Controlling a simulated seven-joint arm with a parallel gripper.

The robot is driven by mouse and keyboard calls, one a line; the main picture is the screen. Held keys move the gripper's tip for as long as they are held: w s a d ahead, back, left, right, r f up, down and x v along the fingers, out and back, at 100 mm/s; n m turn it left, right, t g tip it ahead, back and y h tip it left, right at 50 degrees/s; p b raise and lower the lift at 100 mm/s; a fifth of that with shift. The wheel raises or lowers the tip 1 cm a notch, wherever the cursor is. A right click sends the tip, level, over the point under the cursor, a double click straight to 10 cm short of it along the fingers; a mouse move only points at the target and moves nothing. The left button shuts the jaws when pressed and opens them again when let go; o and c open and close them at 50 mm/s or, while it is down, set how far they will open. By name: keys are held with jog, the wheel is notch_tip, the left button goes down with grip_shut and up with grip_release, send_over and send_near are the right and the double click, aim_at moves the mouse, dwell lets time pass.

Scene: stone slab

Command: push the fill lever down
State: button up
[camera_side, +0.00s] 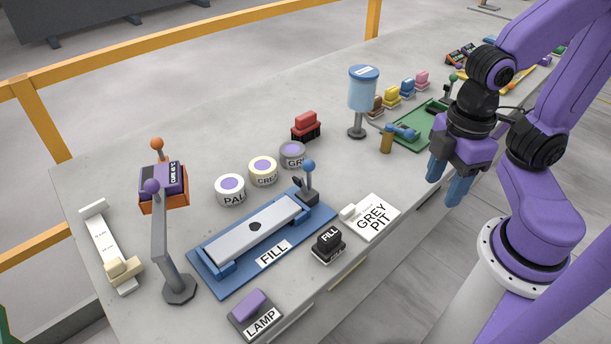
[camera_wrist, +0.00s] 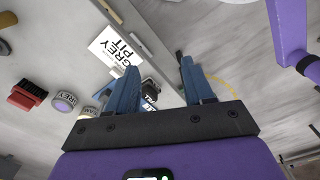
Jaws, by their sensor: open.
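The fill lever (camera_side: 308,167) has a blue ball on a short grey stem. It stands roughly upright at the right end of a blue plate (camera_side: 210,286) labelled FILL, which carries a long pale bar. My gripper (camera_side: 445,185) has blue fingers and is open and empty. It hangs to the right of the lever, well apart from it, near the slab's front edge. I cannot make out the lever in the wrist view.
A tall lever (camera_side: 165,240) stands left; a light-blue canister (camera_side: 362,90) stands behind right.

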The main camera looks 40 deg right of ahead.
jog(key=shift+w+a, duration=0.2)
jog(key=shift+w, duration=0.05)
jog(key=c, duration=0.5)
jog(key=w+a+n+h, duration=0.1)
jog(key=w, duration=0.1)
jog(key=w+a+n+h, duration=0.1)
jog(key=w+a+h, duration=0.1)
jog(key=w+a+f+n+h, duration=0.1)
jog(key=w, duration=0.1)
jog(key=shift+w+a+f+t+h, duration=0.1)
jog(key=shift+w+a+t+h, duration=0.2)
jog(key=shift+w+t, duration=0.1)
grip_shut()
jog(key=w+a+f+n+t+h, duration=0.3)
jog(key=w+a+n+h, duration=0.1)
jog(key=a, duration=0.5)
jog(key=w+a+f+n+t+h, duration=0.3)
jog(key=w+a+n+h, duration=0.1)
jog(key=a, duration=0.5)
jog(key=shift+w+h, duration=0.6)
jog(key=shift+w, duration=0.65)
